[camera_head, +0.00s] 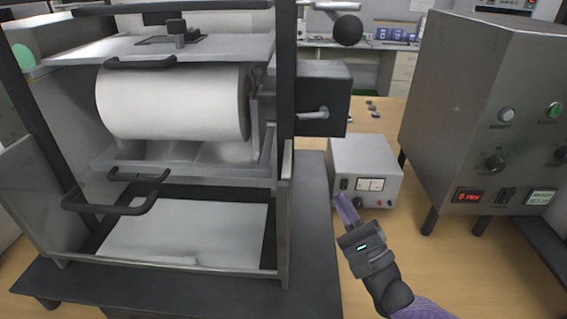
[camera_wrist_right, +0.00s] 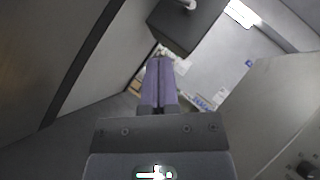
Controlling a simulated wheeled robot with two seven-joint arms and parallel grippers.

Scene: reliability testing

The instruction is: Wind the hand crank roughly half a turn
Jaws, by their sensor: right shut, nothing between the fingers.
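The machine (camera_head: 283,200) at left holds a white drum (camera_head: 175,102). A black ball knob (camera_head: 348,30) is beside its upper right, near a metal rod at the top edge; I take this to be the hand crank, but how it joins the machine is cut off. A black box (camera_head: 335,92) on the machine's right side bears a short metal lever (camera_head: 313,114). The box also shows in the right wrist view (camera_wrist_right: 200,28). My right gripper (camera_head: 344,202) is shut and empty, below the box, apart from the knob and in front of the meter box. My left gripper is out of view.
A grey meter box (camera_head: 365,160) stands on the wooden table just beyond my right gripper. A tall control cabinet (camera_head: 455,100) stands at right; its red display (camera_head: 468,196) seems to read 0 rev. Small dark parts (camera_head: 372,106) lie behind. Some bare table shows between these.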

